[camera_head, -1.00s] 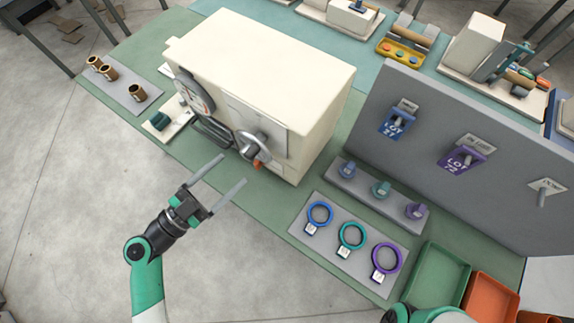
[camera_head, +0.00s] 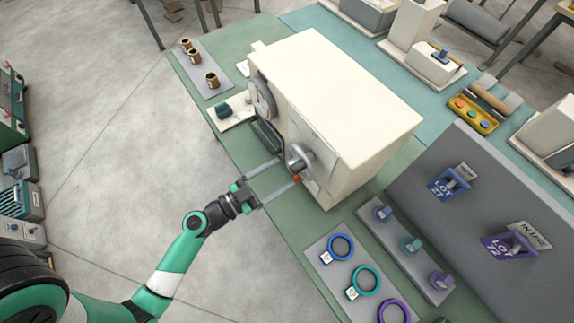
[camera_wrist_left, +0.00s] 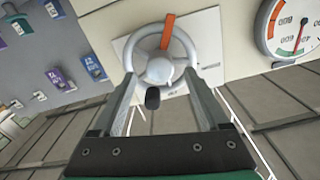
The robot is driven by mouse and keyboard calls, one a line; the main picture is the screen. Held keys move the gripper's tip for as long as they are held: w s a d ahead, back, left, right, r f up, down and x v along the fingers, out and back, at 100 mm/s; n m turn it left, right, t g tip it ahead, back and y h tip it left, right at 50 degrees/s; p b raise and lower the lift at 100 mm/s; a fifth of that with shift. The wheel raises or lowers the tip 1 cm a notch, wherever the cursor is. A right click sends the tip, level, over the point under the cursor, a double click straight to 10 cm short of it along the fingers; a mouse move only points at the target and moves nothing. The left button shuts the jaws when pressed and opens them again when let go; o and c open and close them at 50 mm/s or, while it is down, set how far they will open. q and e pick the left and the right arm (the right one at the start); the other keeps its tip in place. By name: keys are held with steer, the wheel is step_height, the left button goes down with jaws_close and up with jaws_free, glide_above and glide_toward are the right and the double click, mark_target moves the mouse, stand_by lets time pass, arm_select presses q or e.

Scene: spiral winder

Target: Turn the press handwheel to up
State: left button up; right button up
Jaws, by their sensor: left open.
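The press (camera_head: 352,112) is a cream box on the green bench. Its grey handwheel (camera_head: 298,158) faces my left arm. In the left wrist view the handwheel (camera_wrist_left: 182,52) has a silver rim, an orange mark (camera_wrist_left: 168,30) towards the top of the picture and a dark knob (camera_wrist_left: 153,98) at the bottom. My left gripper (camera_head: 281,172) is open and empty in front of the wheel. In the wrist view its fingertips (camera_wrist_left: 158,82) lie on either side of the lower rim; I cannot tell whether they touch it. My right gripper is not in view.
A round gauge (camera_head: 263,99) sits on the press beside the wheel, also in the wrist view (camera_wrist_left: 291,28). A grey panel (camera_head: 450,215) with lot tags stands to the right. Coloured rings lie on a grey plate (camera_head: 318,240). Open floor lies left of the bench.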

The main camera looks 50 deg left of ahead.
arm_select(q)
steer(key=w, duration=0.3)
steer(key=shift+w+d, duration=0.1)
steer(key=shift+d, duration=0.05)
jaws_close()
steer(key=shift+n, duration=0.3)
